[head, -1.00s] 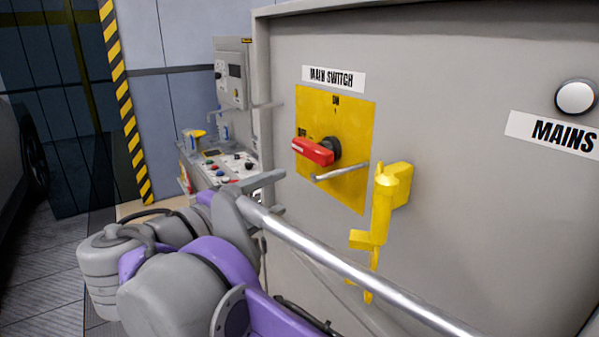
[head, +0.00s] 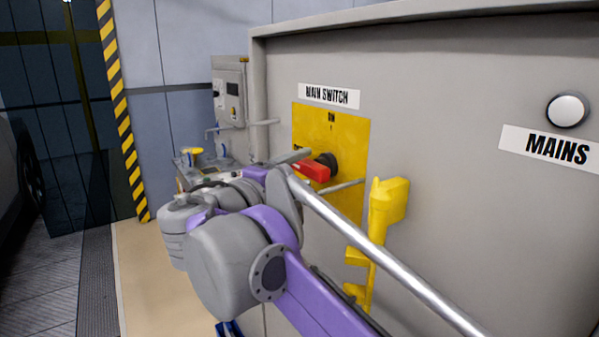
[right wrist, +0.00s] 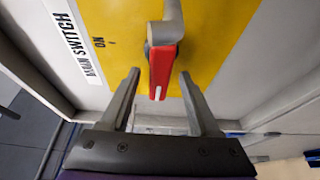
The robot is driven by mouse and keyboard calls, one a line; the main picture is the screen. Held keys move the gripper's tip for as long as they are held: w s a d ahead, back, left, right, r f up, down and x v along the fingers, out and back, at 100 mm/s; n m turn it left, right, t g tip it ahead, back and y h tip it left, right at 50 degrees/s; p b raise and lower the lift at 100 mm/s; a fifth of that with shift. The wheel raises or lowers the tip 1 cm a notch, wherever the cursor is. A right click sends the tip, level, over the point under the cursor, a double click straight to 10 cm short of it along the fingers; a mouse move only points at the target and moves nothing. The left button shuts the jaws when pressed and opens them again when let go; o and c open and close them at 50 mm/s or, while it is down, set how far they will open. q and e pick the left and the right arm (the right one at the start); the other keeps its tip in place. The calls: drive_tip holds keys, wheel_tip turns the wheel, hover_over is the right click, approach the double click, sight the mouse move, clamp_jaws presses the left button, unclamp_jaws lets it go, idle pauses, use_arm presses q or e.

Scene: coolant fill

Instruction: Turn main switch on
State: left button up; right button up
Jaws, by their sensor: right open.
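The main switch has a red handle (head: 311,171) on a dark round hub (head: 327,163), mounted on a yellow plate (head: 345,128) under the MAIN SWITCH label (head: 329,96). The handle points left in the head view, a quarter turn away from the ON mark at the top of the plate. My right gripper (head: 316,172) is open, with one finger above and one below the handle. In the right wrist view, the red handle (right wrist: 160,68) reaches between the tips of the open gripper (right wrist: 160,78), with gaps on both sides. My left gripper is not in view.
A yellow bracket (head: 381,225) sticks out of the cabinet (head: 450,90) right of the switch, close behind my right arm. A white round MAINS lamp (head: 568,109) is at the far right. A grey control box (head: 229,90) stands beyond the cabinet's left edge.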

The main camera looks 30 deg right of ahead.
clamp_jaws()
idle(0.3)
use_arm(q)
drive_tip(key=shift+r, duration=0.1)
